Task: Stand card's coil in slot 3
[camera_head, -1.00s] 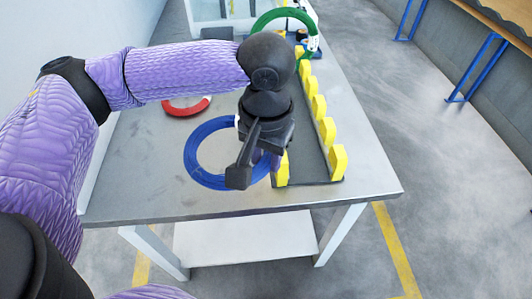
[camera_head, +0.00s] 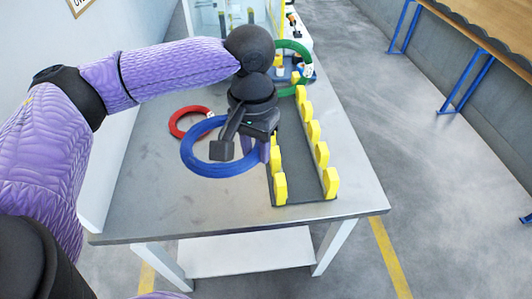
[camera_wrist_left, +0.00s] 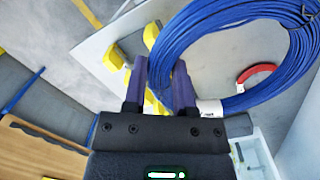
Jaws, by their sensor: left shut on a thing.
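The blue coil (camera_head: 187,150) is off to the left of the rack and appears tilted and raised over the table. My left gripper (camera_head: 264,152) is shut on its right side. In the left wrist view the blue coil (camera_wrist_left: 300,60) fills the upper right, with a white label near the fingers (camera_wrist_left: 160,70). The rack (camera_head: 303,172) has a dark base and two rows of yellow posts forming slots; my gripper is over its left row. A green coil (camera_head: 283,45) stands upright toward the rack's far end. The slot numbers are not readable. My right gripper is not in view.
A red coil (camera_head: 176,122) lies on the grey table (camera_head: 150,205), partly behind the blue one. A partly cut-off sign (camera_head: 80,5) is on the left wall. A bench with blue legs (camera_head: 468,75) stands right. The table's front left is clear.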

